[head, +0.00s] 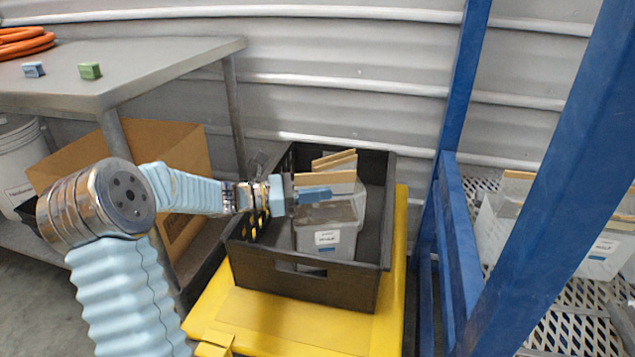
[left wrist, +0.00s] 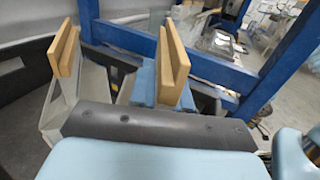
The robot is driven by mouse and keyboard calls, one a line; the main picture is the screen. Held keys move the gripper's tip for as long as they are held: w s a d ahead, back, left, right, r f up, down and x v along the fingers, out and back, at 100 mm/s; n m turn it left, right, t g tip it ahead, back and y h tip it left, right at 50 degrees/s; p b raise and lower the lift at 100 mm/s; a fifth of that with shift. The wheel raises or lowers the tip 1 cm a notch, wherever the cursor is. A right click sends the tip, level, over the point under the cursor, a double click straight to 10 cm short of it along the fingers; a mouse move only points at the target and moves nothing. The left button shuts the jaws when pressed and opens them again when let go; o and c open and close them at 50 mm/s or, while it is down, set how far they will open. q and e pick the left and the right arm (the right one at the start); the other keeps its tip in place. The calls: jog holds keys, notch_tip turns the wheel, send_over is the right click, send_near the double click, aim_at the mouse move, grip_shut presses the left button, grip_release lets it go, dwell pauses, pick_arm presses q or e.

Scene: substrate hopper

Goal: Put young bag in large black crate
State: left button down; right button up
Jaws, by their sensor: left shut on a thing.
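The large black crate (head: 328,284) stands on a yellow cart. A pale bag with a white label (head: 328,238) is inside it, upright; the label is too small to read surely. My left gripper (head: 315,194) is over the crate, its blue fingers shut on the wooden top strip of this near bag. In the left wrist view the fingers (left wrist: 168,88) clasp the wooden strip (left wrist: 173,65). A second grey bag (left wrist: 70,100) with a wooden strip (left wrist: 63,52) stands beside it, on the wall side. Whether the held bag touches the crate floor is hidden. My right gripper is out of view.
A blue frame (head: 456,215) rises right of the cart; behind it pale bags (head: 600,245) sit on a mesh shelf. A grey table (head: 150,65) with small blue and green blocks is at left, above a cardboard box (head: 180,160). The yellow cart top (head: 300,325) is clear in front.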

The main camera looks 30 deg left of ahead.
aim_at(317, 205)
pick_arm(q)
notch_tip(317, 205, down, 3)
jog(key=shift+f+b, duration=0.2)
jog(key=shift+b, duration=0.1)
jog(key=c, duration=1.5)
grip_release()
jog(key=shift+f, duration=0.15)
jog(key=o, duration=0.4)
jog(key=v, duration=1.2)
jog(key=shift+p, duration=0.35)
